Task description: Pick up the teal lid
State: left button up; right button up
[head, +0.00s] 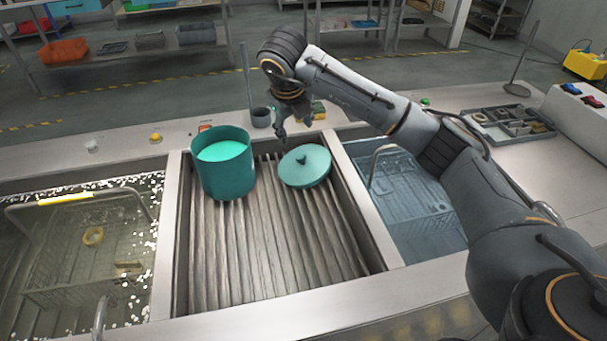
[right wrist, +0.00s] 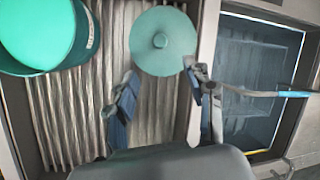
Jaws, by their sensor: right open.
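The teal lid (head: 304,166) is a round disc with a small dark knob, lying on the ribbed drain board (head: 262,240) beside the teal pot. In the right wrist view the lid (right wrist: 163,42) lies just beyond the fingertips, its knob facing the camera. My right gripper (head: 296,133) hangs over the far side of the lid, fingers pointing down. Its two fingers (right wrist: 162,78) are apart with nothing between them. My left gripper is not in view.
A teal pot (head: 223,165) with light teal contents stands left of the lid. Water-filled tanks with baskets lie left (head: 90,250) and right (head: 415,195) of the board. A grey parts tray (head: 510,125) sits at the right. Small items stand along the back rim.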

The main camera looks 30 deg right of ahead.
jog(key=p, duration=0.1)
send_over(301, 157)
jog(key=s+a, duration=0.2)
jog(key=f, duration=0.8)
jog(key=shift+w+d, duration=0.15)
jog(key=shift+d, duration=0.05)
jog(key=shift+w+d+f, duration=0.15)
jog(key=shift+f, duration=0.35)
jog(key=p+x, duration=0.1)
jog(key=x, duration=0.3)
jog(key=shift+d+f, duration=0.1)
jog(key=shift+f, duration=0.05)
jog(key=shift+c, duration=0.4)
grip_shut()
